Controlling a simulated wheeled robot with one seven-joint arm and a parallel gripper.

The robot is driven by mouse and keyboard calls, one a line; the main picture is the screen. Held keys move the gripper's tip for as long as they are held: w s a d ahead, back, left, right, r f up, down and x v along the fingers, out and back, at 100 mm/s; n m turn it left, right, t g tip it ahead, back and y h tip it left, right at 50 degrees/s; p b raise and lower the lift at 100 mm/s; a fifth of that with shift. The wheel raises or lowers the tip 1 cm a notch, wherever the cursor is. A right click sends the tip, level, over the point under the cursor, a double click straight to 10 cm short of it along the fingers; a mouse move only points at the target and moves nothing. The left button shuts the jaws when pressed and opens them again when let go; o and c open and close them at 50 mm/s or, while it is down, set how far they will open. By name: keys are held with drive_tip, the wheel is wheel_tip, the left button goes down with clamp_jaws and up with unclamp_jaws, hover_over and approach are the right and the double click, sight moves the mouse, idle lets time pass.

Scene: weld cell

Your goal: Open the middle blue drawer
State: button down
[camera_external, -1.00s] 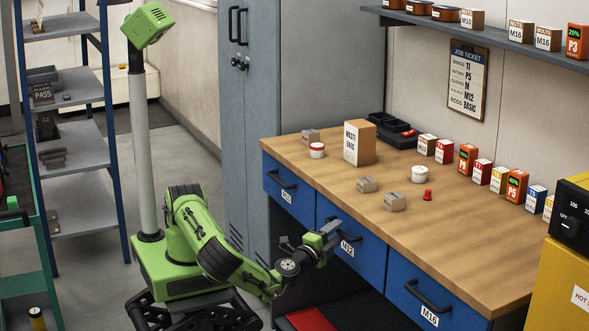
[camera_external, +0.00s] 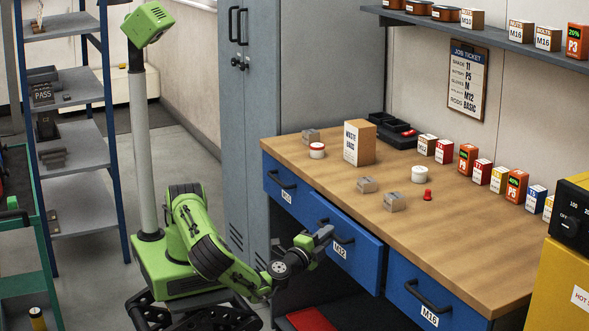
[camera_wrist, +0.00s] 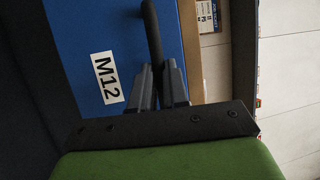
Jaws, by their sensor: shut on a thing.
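The middle blue drawer (camera_external: 358,262), labelled M12, stands partly pulled out of the workbench, its front ahead of the drawers on either side. My gripper (camera_external: 328,234) is at its front, shut on the dark bar handle (camera_external: 345,240). In the wrist view, the two fingers of my gripper (camera_wrist: 159,82) close around the handle (camera_wrist: 152,35), with the M12 label (camera_wrist: 107,78) on the blue front (camera_wrist: 75,30) to the left. The drawer's inside is hidden from both views.
Blue drawers at the left (camera_external: 287,202) and right, labelled M16 (camera_external: 440,305), are shut. The wooden bench top (camera_external: 460,235) holds small blocks, a white-lidded pot and several boxes. A yellow machine (camera_external: 565,250) stands at the right. A grey locker (camera_external: 240,130) stands left of the bench.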

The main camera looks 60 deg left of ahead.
drive_tip(key=s+p, duration=0.2)
drive_tip(key=s, duration=2)
drive_tip(key=shift+s, duration=0.15)
drive_tip(key=c, duration=1.1)
unclamp_jaws()
drive_tip(key=shift+v, duration=7.85)
